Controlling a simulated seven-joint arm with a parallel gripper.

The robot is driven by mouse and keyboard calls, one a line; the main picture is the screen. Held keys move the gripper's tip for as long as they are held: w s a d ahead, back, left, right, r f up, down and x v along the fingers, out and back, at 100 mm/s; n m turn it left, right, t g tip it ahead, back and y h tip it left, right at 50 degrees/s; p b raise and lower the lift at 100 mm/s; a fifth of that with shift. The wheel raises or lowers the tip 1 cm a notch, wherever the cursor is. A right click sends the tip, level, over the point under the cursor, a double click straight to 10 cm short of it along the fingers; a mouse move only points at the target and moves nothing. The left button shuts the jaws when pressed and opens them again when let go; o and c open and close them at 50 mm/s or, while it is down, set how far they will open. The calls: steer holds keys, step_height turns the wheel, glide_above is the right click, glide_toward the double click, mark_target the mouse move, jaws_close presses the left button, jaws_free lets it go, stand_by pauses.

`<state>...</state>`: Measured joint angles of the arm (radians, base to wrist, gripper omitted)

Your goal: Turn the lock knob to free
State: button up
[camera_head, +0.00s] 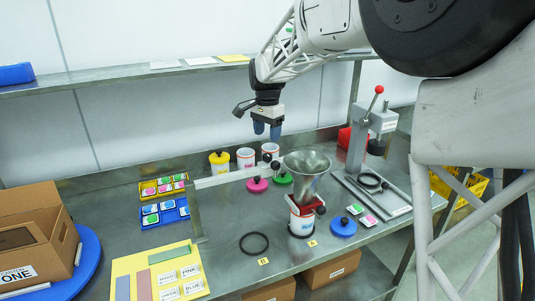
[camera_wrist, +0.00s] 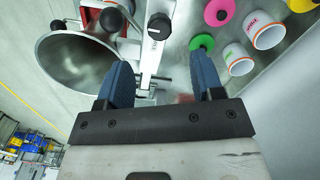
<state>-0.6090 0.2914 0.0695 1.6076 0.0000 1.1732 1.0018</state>
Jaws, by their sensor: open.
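A round black knob with a white mark (camera_wrist: 160,26) sits on the pale bar, beyond my fingers in the wrist view. I cannot read its setting. Another black knob (camera_wrist: 112,18) is left of it, near the red part beside the metal funnel (camera_wrist: 75,65). In the head view the funnel (camera_head: 307,172) stands above a red holder (camera_head: 302,205) and a white jar (camera_head: 302,226).
Yellow, white and red-rimmed jars (camera_head: 245,158) and pink and green lids (camera_head: 257,184) stand behind the bar. A lever press (camera_head: 375,125) is at the right. A blue lid (camera_head: 343,227) and a black ring (camera_head: 254,243) lie in front.

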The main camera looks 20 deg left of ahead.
mark_target(267, 155)
steer(key=shift+f, duration=0.1)
steer(key=shift+f, duration=3.85)
steer(key=c, duration=0.9)
